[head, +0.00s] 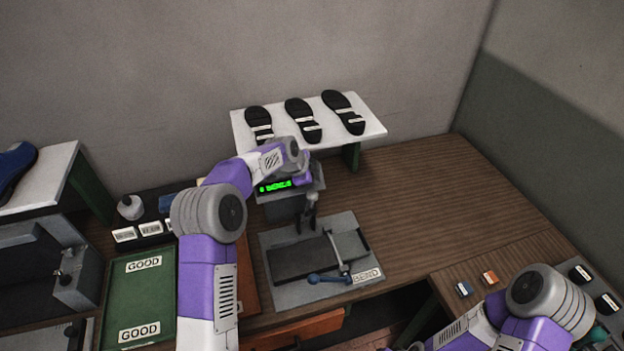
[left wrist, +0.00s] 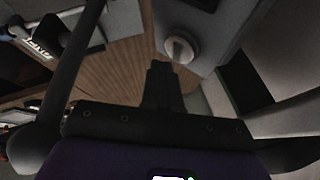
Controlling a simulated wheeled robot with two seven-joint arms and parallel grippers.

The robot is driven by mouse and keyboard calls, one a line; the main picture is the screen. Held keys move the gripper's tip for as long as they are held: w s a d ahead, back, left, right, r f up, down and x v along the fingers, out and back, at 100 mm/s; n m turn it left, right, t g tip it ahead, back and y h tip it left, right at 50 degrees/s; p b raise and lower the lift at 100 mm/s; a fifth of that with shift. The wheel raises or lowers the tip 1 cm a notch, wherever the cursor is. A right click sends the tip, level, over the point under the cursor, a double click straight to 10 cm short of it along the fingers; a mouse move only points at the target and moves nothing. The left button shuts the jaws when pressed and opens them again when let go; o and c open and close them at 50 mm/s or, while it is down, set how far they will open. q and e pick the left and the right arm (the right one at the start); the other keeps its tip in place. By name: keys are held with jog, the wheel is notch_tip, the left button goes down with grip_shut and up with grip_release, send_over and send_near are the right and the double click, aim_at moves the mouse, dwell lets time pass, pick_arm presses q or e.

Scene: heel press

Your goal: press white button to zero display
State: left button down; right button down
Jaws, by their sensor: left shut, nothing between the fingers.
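The display unit (head: 283,210) is a grey box at the back of the bench, with lit green digits (head: 273,187) too small to read surely. My left arm covers part of its top in the head view. The white button (left wrist: 180,48) is a round knob-like cap on a grey face in the left wrist view. It cannot be made out in the head view. My left gripper (head: 311,212) is shut and empty, pointing down at the unit's front right. Its fingertips (left wrist: 160,68) appear just below and left of the button, apparently apart from it. My right gripper is out of view.
A grey base plate (head: 284,293) with a dark pad and blue-handled lever lies in front of the unit. Behind, a white shelf (head: 372,129) holds black soles. A green tray (head: 145,290) marked GOOD lies left. The wooden bench (head: 425,215) is clear at right.

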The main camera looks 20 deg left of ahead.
pick_arm(q)
jog(key=shift+f, duration=0.1)
jog(key=shift+w+a+f, duration=0.2)
jog(key=shift+w, duration=0.1)
jog(key=shift+w+a+f, duration=0.25)
jog(key=shift+w+f, duration=0.05)
dwell(1.1)
jog(key=shift+s, duration=0.1)
jog(key=shift+s+d+r+b, duration=0.4)
jog(key=shift+s+r+b, duration=0.1)
jog(key=shift+r, duration=0.05)
jog(key=s+d+r, duration=0.1)
jog(key=s+d+r+b, duration=0.1)
jog(key=s+r, duration=0.1)
jog(key=shift+s+d, duration=0.15)
dwell(0.5)
